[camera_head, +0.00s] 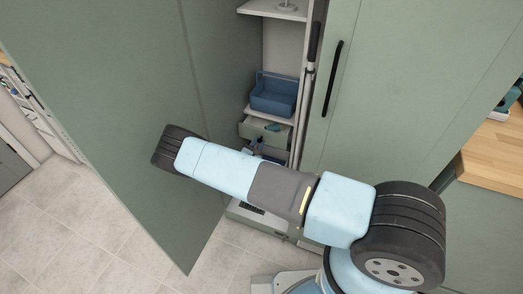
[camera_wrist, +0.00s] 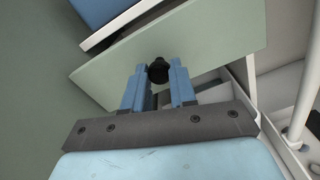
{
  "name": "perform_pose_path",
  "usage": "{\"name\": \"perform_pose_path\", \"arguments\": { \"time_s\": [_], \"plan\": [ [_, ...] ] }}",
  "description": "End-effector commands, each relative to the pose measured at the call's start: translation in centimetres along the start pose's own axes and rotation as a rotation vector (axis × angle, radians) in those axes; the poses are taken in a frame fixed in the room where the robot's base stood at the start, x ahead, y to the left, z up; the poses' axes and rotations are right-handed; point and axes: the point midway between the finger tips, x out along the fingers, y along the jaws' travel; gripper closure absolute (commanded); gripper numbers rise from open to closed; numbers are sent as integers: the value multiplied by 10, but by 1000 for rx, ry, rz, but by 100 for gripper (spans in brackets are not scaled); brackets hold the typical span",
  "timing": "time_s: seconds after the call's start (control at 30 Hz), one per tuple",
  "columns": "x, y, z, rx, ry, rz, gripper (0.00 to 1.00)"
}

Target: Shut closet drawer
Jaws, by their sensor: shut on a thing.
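The closet drawer has a pale green front that fills the upper middle of the wrist view (camera_wrist: 208,38). It also shows inside the closet in the head view (camera_head: 250,129), under a shelf. A black round knob (camera_wrist: 158,71) sits on the front. My gripper (camera_wrist: 157,80) has its two blue fingers on either side of the knob and is shut on it. In the head view my forearm crosses in front of the closet and hides much of the area below the drawer. How far the drawer stands out is hard to tell.
A blue bin (camera_head: 274,94) stands on the shelf above the drawer. A large green closet door (camera_head: 120,80) stands open at the left. The other door (camera_head: 400,90), with a black handle (camera_head: 333,79), is on the right. Tiled floor (camera_head: 95,205) is clear at lower left.

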Motion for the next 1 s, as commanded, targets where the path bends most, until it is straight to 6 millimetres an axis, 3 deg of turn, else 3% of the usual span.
{"name": "perform_pose_path", "arguments": {
  "time_s": [0.1, 0.33, 0.87, 0.9, 1.0],
  "plan": [
    [22, 2, -1, 1, 3, 5, 100],
    [51, 3, -2, 1, 5, 7, 100],
    [62, 4, -1, 0, 3, 9, 100],
    [62, 4, -1, 0, 3, 9, 73],
    [62, 5, -1, 0, 3, 9, 63]
  ]
}}
